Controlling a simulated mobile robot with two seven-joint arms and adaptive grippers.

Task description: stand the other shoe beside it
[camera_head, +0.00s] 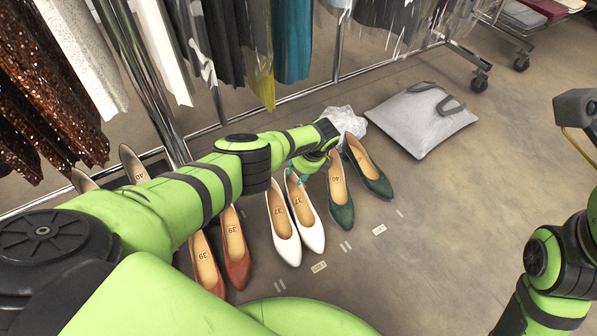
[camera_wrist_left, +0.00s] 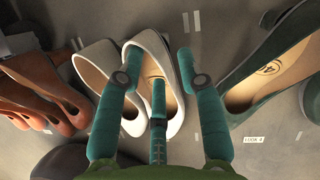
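A pair of white pumps marked 37 stands upright on the floor, toes toward me: the left white shoe (camera_head: 283,225) and the right white shoe (camera_head: 307,219). They are side by side and close together. My left gripper (camera_head: 296,176) is at the heel end of the right white shoe. In the left wrist view, my left gripper's teal fingers (camera_wrist_left: 160,72) come down around that right shoe (camera_wrist_left: 172,105), partly covering it; the left shoe (camera_wrist_left: 90,62) is just beside it. I cannot tell whether the fingers press on the shoe. My right gripper is out of view.
Orange-brown pumps (camera_head: 236,252) stand left of the white pair, green pumps (camera_head: 342,208) right of it. A grey bag (camera_head: 420,122) lies behind the green pair. Clothes racks line the back. Floor in front and at right is clear, with small labels (camera_head: 319,267).

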